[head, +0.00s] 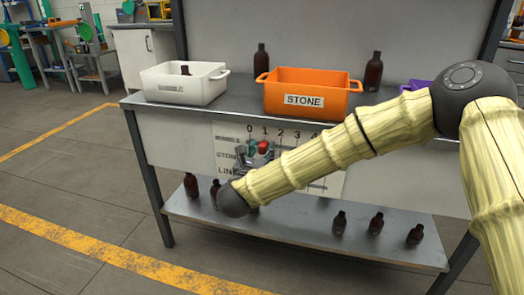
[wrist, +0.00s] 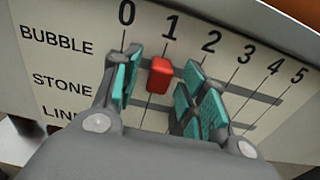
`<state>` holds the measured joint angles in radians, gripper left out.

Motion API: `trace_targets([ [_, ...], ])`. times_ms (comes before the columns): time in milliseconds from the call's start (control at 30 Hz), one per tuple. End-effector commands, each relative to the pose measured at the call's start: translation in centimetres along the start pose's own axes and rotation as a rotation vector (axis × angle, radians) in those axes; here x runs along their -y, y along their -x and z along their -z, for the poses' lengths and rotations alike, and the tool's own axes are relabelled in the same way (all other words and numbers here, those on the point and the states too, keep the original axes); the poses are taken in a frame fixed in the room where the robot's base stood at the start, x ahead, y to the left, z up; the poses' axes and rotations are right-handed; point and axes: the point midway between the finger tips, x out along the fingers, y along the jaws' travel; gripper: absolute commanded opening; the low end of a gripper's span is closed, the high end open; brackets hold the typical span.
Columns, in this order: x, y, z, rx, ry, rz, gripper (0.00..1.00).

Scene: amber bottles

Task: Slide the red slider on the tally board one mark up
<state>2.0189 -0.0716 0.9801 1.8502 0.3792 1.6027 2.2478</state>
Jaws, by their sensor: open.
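The tally board (head: 228,132) is a pale panel on the front of the workbench, with marks 0 to 5 along its top and rows labelled BUBBLE, STONE and a third, partly hidden label. The red slider (wrist: 160,75) sits at mark 1 on the top row, BUBBLE; its red top also shows in the head view (head: 264,146). My gripper (wrist: 162,88) is open, with one teal-padded finger on the 0 side of the slider and the other near mark 2. Gaps show on both sides. The gripper hides much of the lower rows; other sliders cannot be made out.
On the bench top (head: 240,100) stand a white bin (head: 185,88), an orange STONE bin (head: 312,97) and amber bottles (head: 373,72). Several more bottles (head: 376,223) stand on the lower shelf (head: 300,232). My arm crosses in front of the board's right part.

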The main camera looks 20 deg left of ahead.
Motion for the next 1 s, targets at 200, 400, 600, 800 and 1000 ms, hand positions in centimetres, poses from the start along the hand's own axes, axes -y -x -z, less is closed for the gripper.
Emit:
trace_targets([
  [200, 0.0, 3.3, 0.1, -0.003, -0.001, -0.002, 0.43],
  [400, 0.0, 7.0, 0.1, -0.003, 0.000, -0.002, 0.43],
  [600, 0.0, 9.9, 0.1, -0.002, 0.000, -0.002, 0.43],
  [800, 0.0, 11.2, 0.0, -0.001, -0.001, 0.000, 0.43],
  [1000, 0.0, 11.4, 0.0, 0.000, 0.000, 0.000, 0.43],
])
